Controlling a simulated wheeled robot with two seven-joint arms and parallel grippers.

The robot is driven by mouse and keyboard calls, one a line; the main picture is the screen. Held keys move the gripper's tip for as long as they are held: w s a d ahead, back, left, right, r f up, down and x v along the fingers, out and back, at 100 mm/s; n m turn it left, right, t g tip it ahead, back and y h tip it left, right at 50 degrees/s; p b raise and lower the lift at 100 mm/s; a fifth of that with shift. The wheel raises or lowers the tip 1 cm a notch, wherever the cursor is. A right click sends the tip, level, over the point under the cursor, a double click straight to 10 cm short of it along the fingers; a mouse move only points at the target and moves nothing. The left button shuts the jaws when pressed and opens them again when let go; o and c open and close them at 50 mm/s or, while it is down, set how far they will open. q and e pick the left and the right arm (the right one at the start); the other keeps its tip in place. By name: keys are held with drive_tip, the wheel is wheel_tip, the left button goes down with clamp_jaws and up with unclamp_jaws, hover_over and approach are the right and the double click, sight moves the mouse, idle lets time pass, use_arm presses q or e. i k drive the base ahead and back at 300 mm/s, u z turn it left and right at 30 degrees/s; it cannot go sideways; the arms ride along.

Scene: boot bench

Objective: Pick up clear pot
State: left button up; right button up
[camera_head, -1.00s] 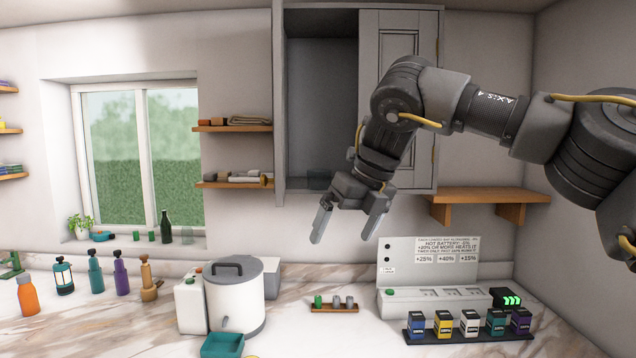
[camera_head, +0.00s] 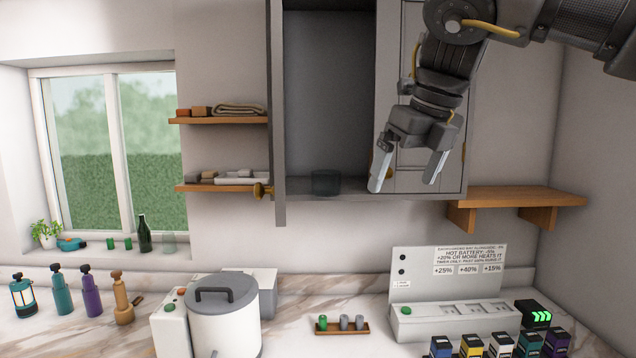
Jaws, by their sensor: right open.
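A clear, dark-tinted pot (camera_head: 326,182) stands upright on the floor of the open wall cabinet (camera_head: 280,120), near its front middle. My right gripper (camera_head: 405,184) is open and empty, pointing down, to the right of the pot and in front of the cabinet's right-hand door. Its fingertips are about level with the cabinet floor and apart from the pot. Another clear, glass-like vessel (camera_head: 168,242) stands on the window sill beside a dark green bottle (camera_head: 144,236). My left gripper is not in view.
Wooden shelves (camera_head: 222,120) flank the cabinet, with an empty one (camera_head: 515,196) at right. The counter below holds a white lidded drum (camera_head: 224,325), a small tray (camera_head: 342,330) and a charging console (camera_head: 455,318).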

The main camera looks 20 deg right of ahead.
sight(325, 183)
drive_tip(key=i, duration=1.25)
